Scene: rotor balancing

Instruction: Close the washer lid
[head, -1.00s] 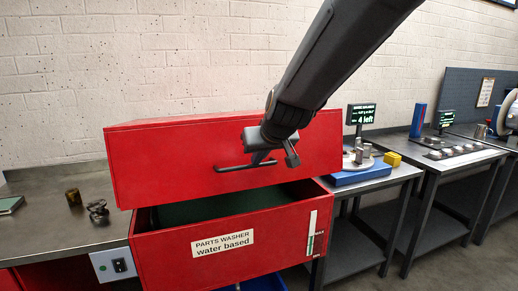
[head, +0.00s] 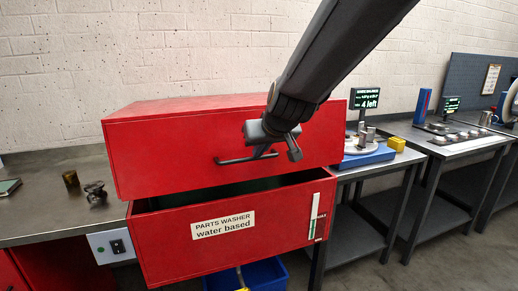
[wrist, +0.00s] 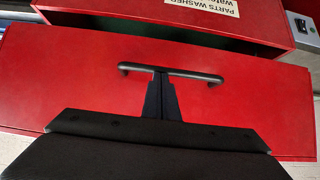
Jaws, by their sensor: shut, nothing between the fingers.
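The red washer lid (head: 180,160) is tilted partly open above the red washer tub (head: 165,245), with a dark gap between them. Its dark bar handle (head: 235,159) is on the lid's front face. My gripper (head: 285,143) is in front of the lid at the handle's right part. In the wrist view, my gripper's fingers (wrist: 161,80) are together, with their tips at the middle of the handle (wrist: 200,77). I cannot tell whether they touch the handle or the lid face.
A steel bench (head: 50,205) with a small brass part (head: 71,179) and a dark metal part (head: 95,192) stands at the left. A blue scale (head: 368,156) sits on the right bench. A blue bin (head: 262,272) is under the washer.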

